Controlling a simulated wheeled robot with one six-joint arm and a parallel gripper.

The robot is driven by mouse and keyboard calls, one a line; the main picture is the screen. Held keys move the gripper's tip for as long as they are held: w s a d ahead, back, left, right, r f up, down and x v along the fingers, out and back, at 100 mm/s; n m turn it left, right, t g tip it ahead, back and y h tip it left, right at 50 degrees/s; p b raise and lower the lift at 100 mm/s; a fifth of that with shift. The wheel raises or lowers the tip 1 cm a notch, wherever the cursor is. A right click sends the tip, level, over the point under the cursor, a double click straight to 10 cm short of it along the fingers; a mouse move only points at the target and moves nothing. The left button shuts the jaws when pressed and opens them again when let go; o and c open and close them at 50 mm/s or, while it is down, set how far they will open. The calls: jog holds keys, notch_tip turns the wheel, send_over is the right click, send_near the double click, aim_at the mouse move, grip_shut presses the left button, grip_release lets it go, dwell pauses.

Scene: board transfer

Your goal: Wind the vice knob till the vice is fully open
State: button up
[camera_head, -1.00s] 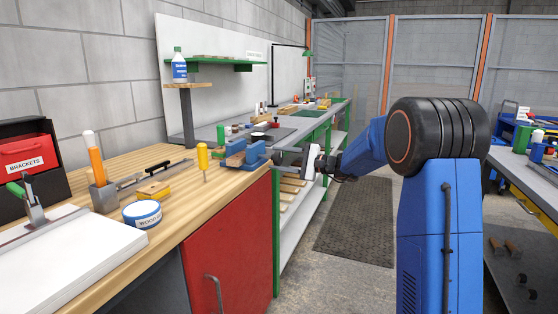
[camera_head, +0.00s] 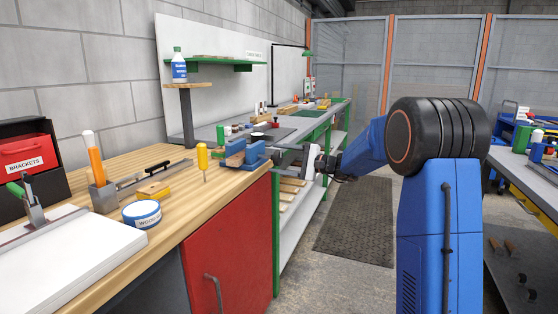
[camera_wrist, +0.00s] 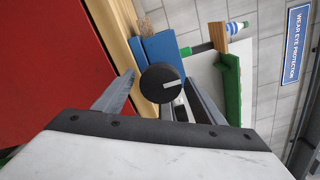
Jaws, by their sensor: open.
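The blue vice (camera_head: 235,158) sits at the right front edge of the wooden bench, its jaws close together in the head view. It also shows in the wrist view (camera_wrist: 160,52), past the knob. The round black vice knob (camera_wrist: 157,88) faces the wrist camera and has a pale mark pointing right. My gripper (camera_wrist: 160,80) is open, with one finger on each side of the knob and visible gaps between. In the head view my gripper (camera_head: 288,152) is at the vice's right side; the knob is hard to make out there.
A yellow-handled screwdriver (camera_head: 203,158) stands left of the vice. A round blue-and-white tin (camera_head: 142,214) and a grey holder (camera_head: 104,197) are further left. The red cabinet front (camera_head: 232,245) lies below the bench edge. Open floor with a dark mat (camera_head: 355,225) is to the right.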

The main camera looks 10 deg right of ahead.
jog(key=v, duration=1.7)
jog(key=shift+d, duration=0.15)
jog(key=shift+s, duration=0.1)
jog(key=s+a+f+n+g+h, duration=0.35)
jog(key=s+a, duration=0.45)
jog(key=s, duration=0.4)
jog(key=s+a+f+n+g+h, duration=0.2)
jog(key=s+a+f+n+g, duration=0.15)
jog(key=s+a, duration=0.65)
jog(key=s+d+f+n+h, duration=0.2)
jog(key=s+d+h, duration=0.1)
jog(key=s, duration=0.4)
jog(key=s+d+f+n+h, duration=0.1)
jog(key=s+d+f+h, duration=0.2)
jog(key=s, duration=0.5)
jog(key=s+d+f+n+t+h, duration=0.1)
jog(key=s+d+f+n+h, duration=0.1)
jog(key=s, duration=0.6)
jog(key=shift+s+d+f+n+h, duration=0.3)
jog(key=shift+d+f+h, duration=0.25)
jog(key=shift+f, duration=0.2)
